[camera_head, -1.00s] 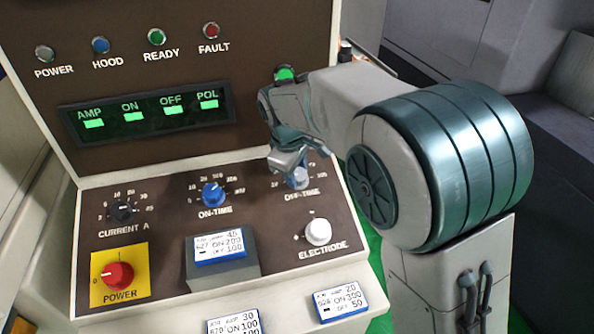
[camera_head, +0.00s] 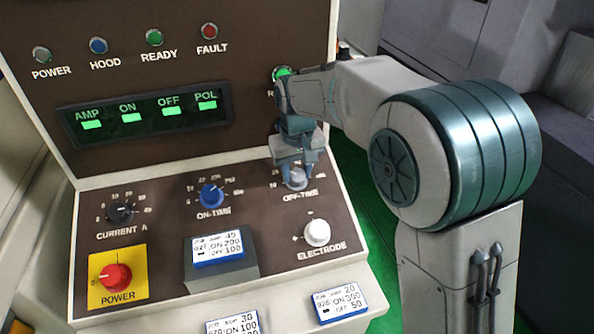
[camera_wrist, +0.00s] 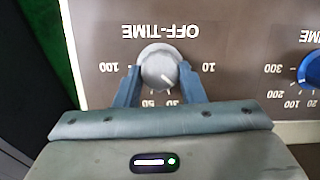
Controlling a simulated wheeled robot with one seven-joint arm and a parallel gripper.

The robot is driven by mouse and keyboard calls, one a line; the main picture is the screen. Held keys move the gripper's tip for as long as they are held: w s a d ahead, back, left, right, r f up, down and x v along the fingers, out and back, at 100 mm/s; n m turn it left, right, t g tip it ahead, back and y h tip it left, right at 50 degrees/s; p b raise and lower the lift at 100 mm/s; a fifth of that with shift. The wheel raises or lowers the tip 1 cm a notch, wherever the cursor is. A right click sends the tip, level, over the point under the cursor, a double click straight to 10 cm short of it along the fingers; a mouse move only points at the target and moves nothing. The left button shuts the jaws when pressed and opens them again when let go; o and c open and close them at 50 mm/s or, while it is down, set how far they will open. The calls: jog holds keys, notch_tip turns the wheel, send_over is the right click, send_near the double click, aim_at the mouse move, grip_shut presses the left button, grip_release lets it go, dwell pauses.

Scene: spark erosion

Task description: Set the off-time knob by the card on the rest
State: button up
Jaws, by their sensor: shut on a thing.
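The grey off-time knob (camera_head: 297,179) is at the right of the sloped brown panel. My gripper (camera_head: 294,178) comes down on it from above. In the wrist view, which is upside down, the two blue-grey fingers (camera_wrist: 159,85) are on either side of the knob (camera_wrist: 158,66) and shut on it. Its white pointer mark faces lower right there, on the side of 30 and 10; the exact setting is unclear, and a finger covers part of the scale. The job card (camera_head: 218,246) on the grey rest (camera_head: 232,272) reads AMP 45, ON 200, OFF 100.
The blue on-time knob (camera_head: 211,196) is left of my gripper, the white electrode knob (camera_head: 317,232) just in front. The black current knob (camera_head: 121,212) and red power knob (camera_head: 115,277) are further left. Two other cards (camera_head: 338,306) (camera_head: 232,325) lie on the front ledge.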

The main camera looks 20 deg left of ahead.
jog(key=m, duration=0.3)
jog(key=m+y, duration=0.1)
jog(key=shift+d+f+g+b, duration=0.35)
jog(key=shift+f+g, duration=0.05)
jog(key=m, duration=0.4)
jog(key=shift+y+b, duration=0.35)
jog(key=shift+y, duration=0.05)
jog(key=m+y, duration=0.1)
jog(key=m, duration=0.3)
jog(key=shift+s+d+b, duration=0.1)
jog(key=shift+d+b, duration=0.1)
jog(key=shift+b, duration=0.15)
jog(key=m, duration=0.4)
jog(key=shift+s+t+y, duration=0.1)
jog(key=shift+t+y, duration=0.3)
jog(key=m, duration=0.3)
jog(key=m+t+y+p, duration=0.1)
jog(key=m, duration=0.2)
jog(key=shift+s+d+r, duration=0.1)
jog(key=shift+s, duration=0.1)
jog(key=m+t+p, duration=0.1)
jog(key=m+p, duration=0.1)
jog(key=m, duration=0.1)
jog(key=shift+s, duration=0.1)
jog(key=shift+m+t+p, duration=0.3)
jog(key=shift+m+p, duration=0.7)
jog(key=shift+m, duration=0.1)
jog(key=shift+m, duration=0.3)
